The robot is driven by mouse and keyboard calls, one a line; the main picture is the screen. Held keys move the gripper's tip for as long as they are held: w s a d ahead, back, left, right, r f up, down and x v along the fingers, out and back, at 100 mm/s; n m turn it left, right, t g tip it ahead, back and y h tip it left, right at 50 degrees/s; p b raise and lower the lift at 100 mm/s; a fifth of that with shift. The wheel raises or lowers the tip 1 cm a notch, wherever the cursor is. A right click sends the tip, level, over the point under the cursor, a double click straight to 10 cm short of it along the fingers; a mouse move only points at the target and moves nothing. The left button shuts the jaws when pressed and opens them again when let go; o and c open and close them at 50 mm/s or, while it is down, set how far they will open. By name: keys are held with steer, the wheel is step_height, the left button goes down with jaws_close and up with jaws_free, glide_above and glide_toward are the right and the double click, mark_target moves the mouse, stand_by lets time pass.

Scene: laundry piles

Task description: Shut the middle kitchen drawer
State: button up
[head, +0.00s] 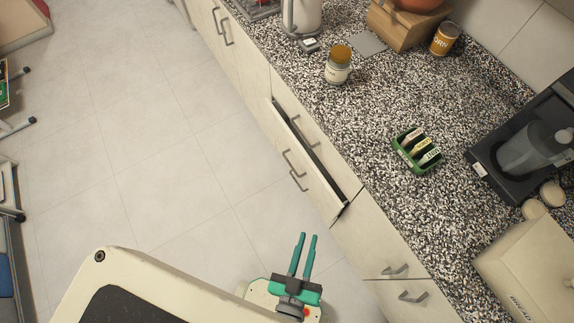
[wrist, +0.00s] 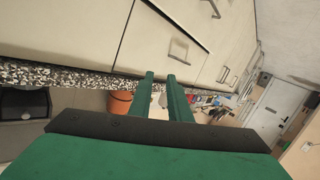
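The middle drawer (head: 317,182) of the light cabinet stands partly pulled out, with a dark gap behind its front's upper edge. Its bar handle (head: 292,163) faces the floor side. A drawer above it, with its own handle (head: 304,128), looks flush under the counter. My gripper (head: 308,236) is at the lower middle, short of the open drawer's near end and apart from it. Its two green fingers are parallel, with an empty gap between them. In the wrist view, the fingers (wrist: 160,78) point towards the drawer fronts, and a dark slit (wrist: 182,30) marks the pulled-out drawer.
The speckled countertop (head: 375,125) holds a jar (head: 338,64), a green tea box (head: 417,150), a coffee machine (head: 530,145) and a bread bin (head: 530,265). More drawers with handles (head: 396,270) lie at the near right.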

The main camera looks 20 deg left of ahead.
steer(key=w+a+f+n+y, duration=0.35)
steer(key=w+f+n, duration=0.45)
steer(key=w+f, duration=0.55)
steer(key=n+g+y, duration=0.3)
steer(key=n+y, duration=0.1)
steer(key=n, duration=0.3)
glide_toward(291, 165)
steer(key=x, duration=1)
steer(key=shift+f, duration=0.3)
jaws_close()
